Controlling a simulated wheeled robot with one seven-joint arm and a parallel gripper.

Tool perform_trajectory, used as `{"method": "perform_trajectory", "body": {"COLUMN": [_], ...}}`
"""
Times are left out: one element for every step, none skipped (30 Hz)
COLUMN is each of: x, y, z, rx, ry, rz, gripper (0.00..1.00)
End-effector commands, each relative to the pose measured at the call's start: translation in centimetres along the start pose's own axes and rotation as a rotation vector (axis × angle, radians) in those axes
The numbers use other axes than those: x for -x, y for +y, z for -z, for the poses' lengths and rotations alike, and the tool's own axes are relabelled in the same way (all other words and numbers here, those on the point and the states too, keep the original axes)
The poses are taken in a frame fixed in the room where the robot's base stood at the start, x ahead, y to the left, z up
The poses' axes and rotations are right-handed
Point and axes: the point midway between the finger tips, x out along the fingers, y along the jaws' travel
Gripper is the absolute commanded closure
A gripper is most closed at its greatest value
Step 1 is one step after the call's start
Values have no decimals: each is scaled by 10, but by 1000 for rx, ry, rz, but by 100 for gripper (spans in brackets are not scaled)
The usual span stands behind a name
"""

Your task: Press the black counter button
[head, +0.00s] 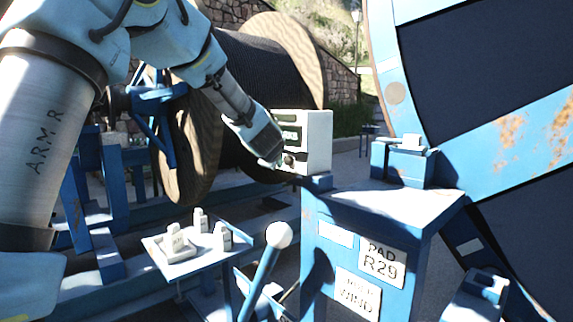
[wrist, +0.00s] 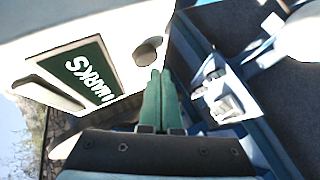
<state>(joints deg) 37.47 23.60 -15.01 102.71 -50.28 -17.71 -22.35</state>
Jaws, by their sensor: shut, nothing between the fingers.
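The black counter button (head: 289,159) is a small dark round knob low on the face of a white counter box (head: 318,138). My gripper (head: 275,163) is shut and empty, close by the left of the button. In the wrist view its green fingertips (wrist: 160,73) lie together just below and beside the button. I cannot tell whether they touch it.
The box stands on a blue pedestal (head: 350,205) with labels. A lever with a white ball (head: 279,235) rises in front. A small tray (head: 165,262) with white pieces is at lower left. A large cable reel (head: 265,55) stands behind my arm, and a blue reel flange (head: 470,150) fills the right.

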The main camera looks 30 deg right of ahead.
Motion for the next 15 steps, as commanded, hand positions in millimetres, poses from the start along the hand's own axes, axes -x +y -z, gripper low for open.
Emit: {"method": "perform_trajectory", "body": {"x": [0, 0, 0, 0, 0, 0, 1, 2, 3, 5, 7, 9, 12, 14, 16], "y": [0, 0, 0, 0, 0, 0, -1, -2, -4, -6, -8, -10, -11, -12, -15], "z": [0, 0, 0, 0, 0, 0, 1, 2, 3, 4, 6, 8, 9, 10, 12], "rx": [0, 0, 0, 0, 0, 0, 0, 0, 0, -1, -1, -2, -2, -2, -2], "ry": [0, 0, 0, 0, 0, 0, 1, 1, 1, 2, 2, 2, 2, 2, 2], "rz": [0, 0, 0, 0, 0, 0, 0, 0, -1, -1, -1, -1, -2, -2, -1], "gripper": [100, 100, 100, 100, 100, 100, 100, 100, 100, 100, 100, 100, 100, 100, 100]}}
